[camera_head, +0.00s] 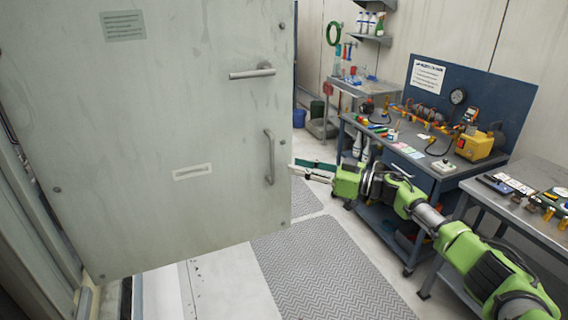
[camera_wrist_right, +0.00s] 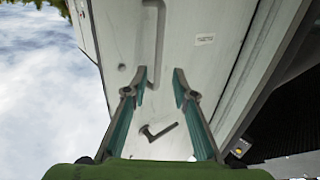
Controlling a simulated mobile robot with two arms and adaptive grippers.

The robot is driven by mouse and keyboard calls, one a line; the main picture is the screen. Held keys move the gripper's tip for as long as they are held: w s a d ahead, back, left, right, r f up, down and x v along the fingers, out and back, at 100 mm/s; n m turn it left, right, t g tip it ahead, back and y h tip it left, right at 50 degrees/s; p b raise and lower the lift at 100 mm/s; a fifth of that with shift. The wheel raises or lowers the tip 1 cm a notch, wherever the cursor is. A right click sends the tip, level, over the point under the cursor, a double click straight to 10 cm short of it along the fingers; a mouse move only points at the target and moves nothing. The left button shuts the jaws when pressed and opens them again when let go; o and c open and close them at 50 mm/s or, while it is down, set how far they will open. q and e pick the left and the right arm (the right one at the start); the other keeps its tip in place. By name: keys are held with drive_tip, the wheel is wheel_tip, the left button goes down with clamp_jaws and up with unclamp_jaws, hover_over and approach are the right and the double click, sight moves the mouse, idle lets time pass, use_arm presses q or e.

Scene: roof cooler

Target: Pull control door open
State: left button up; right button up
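The control door (camera_head: 150,150) is a large pale grey-green panel filling the left half of the head view. It carries a lever handle (camera_head: 252,72) and, below that, a vertical pull handle (camera_head: 269,157) near its right edge. My right gripper (camera_head: 297,170) is just right of the door's edge, level with the pull handle. In the right wrist view its two teal fingers are apart with nothing between them (camera_wrist_right: 160,77). That view also shows a long pull handle (camera_wrist_right: 154,45) beyond the fingertips and a lever handle (camera_wrist_right: 159,131) between the fingers. My left gripper is out of view.
A blue workbench (camera_head: 430,165) with tools and a yellow device stands right of the door, behind my right arm. Another metal table (camera_head: 525,215) is at the right edge. Grey floor mats (camera_head: 325,275) lie on open floor in front. A shelf with bottles (camera_head: 370,30) is at the back.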

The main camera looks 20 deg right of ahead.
drive_tip(key=v, duration=0.2)
drive_tip(key=shift+s+d, duration=0.15)
drive_tip(key=shift+s, duration=0.1)
idle(0.3)
